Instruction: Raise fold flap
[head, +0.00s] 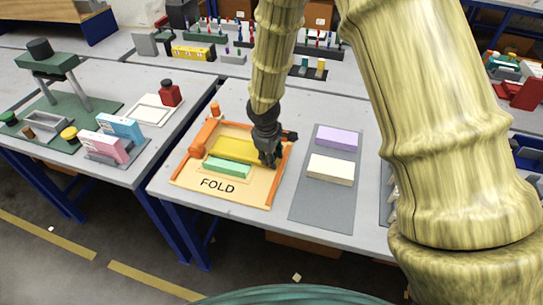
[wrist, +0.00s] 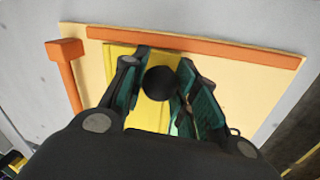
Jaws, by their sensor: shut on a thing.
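The yellow fold flap (head: 232,149) sits on the tan board marked FOLD (head: 187,179), inside an orange frame. It looks low over the board; I cannot tell whether it is tilted. My gripper (head: 268,156) is at the flap's right end. In the wrist view a round black knob (wrist: 159,84) stands over the yellow flap (wrist: 148,113), between my two fingers, and my gripper (wrist: 162,78) is shut on it. A green block (head: 227,168) lies in front of the flap. The flap's right end is partly hidden by my gripper in the head view.
Orange rails (head: 277,182) edge the board, with an orange post (head: 204,135) at its left. A grey mat (head: 322,198) with a purple block (head: 336,138) and a cream block (head: 331,170) lies to the right. A stamping stand (head: 54,63) is on the left table.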

